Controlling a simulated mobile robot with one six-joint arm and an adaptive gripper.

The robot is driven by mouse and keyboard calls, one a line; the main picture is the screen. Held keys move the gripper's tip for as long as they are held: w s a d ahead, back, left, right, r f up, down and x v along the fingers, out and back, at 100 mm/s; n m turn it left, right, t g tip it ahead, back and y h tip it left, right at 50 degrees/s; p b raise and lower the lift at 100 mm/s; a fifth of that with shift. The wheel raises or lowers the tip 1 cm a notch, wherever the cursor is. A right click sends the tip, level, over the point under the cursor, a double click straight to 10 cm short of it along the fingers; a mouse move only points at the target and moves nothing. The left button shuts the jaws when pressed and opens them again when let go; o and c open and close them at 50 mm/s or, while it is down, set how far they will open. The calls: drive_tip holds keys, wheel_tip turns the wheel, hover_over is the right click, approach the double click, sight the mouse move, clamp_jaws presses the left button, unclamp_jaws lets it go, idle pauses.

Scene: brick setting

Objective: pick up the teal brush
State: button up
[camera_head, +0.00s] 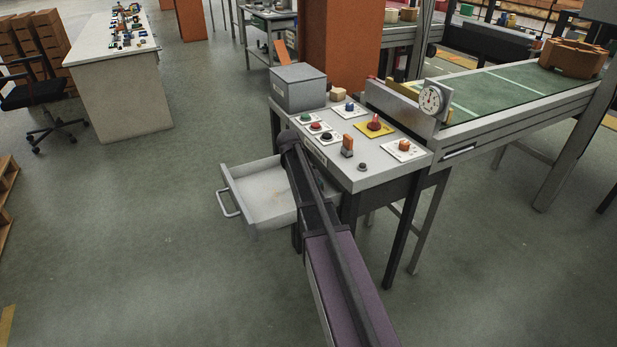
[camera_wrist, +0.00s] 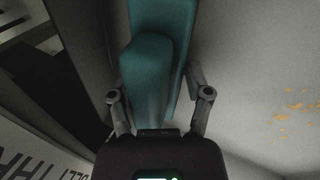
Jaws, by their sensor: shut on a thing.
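The teal brush (camera_wrist: 152,75) fills the upper middle of the wrist view, with a thicker block in front of a longer teal part. My gripper (camera_wrist: 160,98) has one finger on each side of the brush and is shut on it. Pale grey surface lies close behind and to the right of the brush; I cannot tell whether the brush touches it. In the head view my arm reaches to the open drawer (camera_head: 262,190) under the small table, and the brush and fingers are hidden there.
A green-topped conveyor (camera_head: 515,92) stands to the right. The floor left of the drawer is clear.

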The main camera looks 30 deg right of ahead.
drive_tip(key=shift+r, duration=0.15)
drive_tip(key=shift+c, duration=0.2)
drive_tip(key=shift+r+p, duration=0.4)
drive_tip(key=shift+p, duration=0.2)
drive_tip(key=shift+c, duration=0.3)
wheel_tip(320, 180, up, 3)
drive_tip(key=p, duration=0.2)
drive_tip(key=shift+f+p, duration=0.1)
drive_tip(key=shift+p, duration=0.3)
drive_tip(key=s+a, duration=0.1)
drive_tip(key=a, duration=0.4)
drive_tip(key=s+a, duration=0.1)
drive_tip(key=a, duration=0.5)
drive_tip(key=s+a, duration=0.2)
drive_tip(key=a, duration=0.4)
drive_tip(key=shift+a+f, duration=0.25)
drive_tip(key=o, duration=0.5)
drive_tip(key=c, duration=0.4)
wheel_tip(320, 180, up, 38)
drive_tip(key=p, duration=3.7)
drive_tip(key=shift+r+p, duration=0.15)
drive_tip(key=shift+p, duration=0.25)
drive_tip(key=shift+c, duration=0.2)
